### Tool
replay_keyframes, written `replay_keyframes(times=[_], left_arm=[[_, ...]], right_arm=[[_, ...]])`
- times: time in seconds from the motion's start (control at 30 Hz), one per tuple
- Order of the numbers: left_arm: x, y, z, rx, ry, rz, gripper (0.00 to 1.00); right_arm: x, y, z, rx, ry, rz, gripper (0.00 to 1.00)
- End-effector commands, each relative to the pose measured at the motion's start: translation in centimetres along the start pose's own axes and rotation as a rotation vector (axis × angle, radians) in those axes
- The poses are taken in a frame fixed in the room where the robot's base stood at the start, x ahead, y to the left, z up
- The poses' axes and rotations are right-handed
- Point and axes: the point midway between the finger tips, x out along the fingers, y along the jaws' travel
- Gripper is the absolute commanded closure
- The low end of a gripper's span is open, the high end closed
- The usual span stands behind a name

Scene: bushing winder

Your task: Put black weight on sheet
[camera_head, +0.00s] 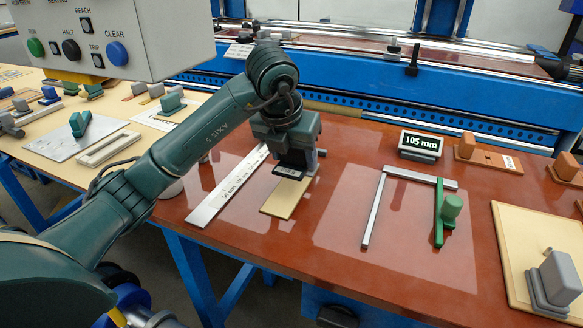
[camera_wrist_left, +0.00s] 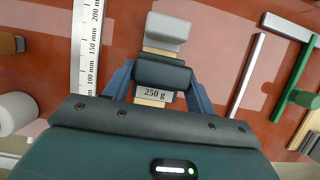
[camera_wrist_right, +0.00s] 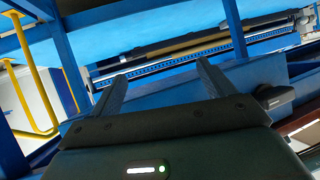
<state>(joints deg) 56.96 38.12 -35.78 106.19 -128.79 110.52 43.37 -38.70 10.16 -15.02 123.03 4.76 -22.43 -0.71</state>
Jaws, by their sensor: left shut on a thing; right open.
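My left gripper (camera_head: 291,160) is shut on the black weight (camera_head: 288,171), which carries a "250 g" label. In the left wrist view the black weight (camera_wrist_left: 165,73) sits between the two blue fingers, over a narrow tan strip (camera_wrist_left: 151,102). The tan strip (camera_head: 284,200) lies on the red table; whether the weight touches it I cannot tell. A clear, glossy sheet (camera_head: 335,215) shows as a paler rectangle on the table, right of the strip. A grey block (camera_wrist_left: 168,28) stands beyond the black weight. My right gripper (camera_wrist_right: 158,85) is open and empty, away from the table.
A ruler (camera_head: 228,190) lies left of the strip. A metal bar (camera_head: 373,210), a green handled piece (camera_head: 439,215) and a "105 mm" display (camera_head: 420,146) are to the right. A tan board (camera_head: 515,235) with a grey block is at the right edge. A control box overhangs the upper left.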

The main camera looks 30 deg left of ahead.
Motion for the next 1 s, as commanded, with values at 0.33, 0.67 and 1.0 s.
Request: replay_keyframes(times=[0.33, 0.67, 1.0], left_arm=[[3.5, 0.0, -1.4, 0.000, -0.003, -0.001, 0.74], [3.9, 0.0, -1.6, 0.000, -0.004, 0.000, 0.74], [3.9, 0.0, -1.6, 0.000, -0.001, 0.000, 0.22]], right_arm=[[-0.1, 0.1, -0.3, -0.002, 0.004, 0.002, 0.19], [0.1, 0.1, 0.0, 0.000, 0.004, 0.002, 0.19], [0.0, 0.1, 0.0, 0.003, 0.003, 0.001, 0.19]])
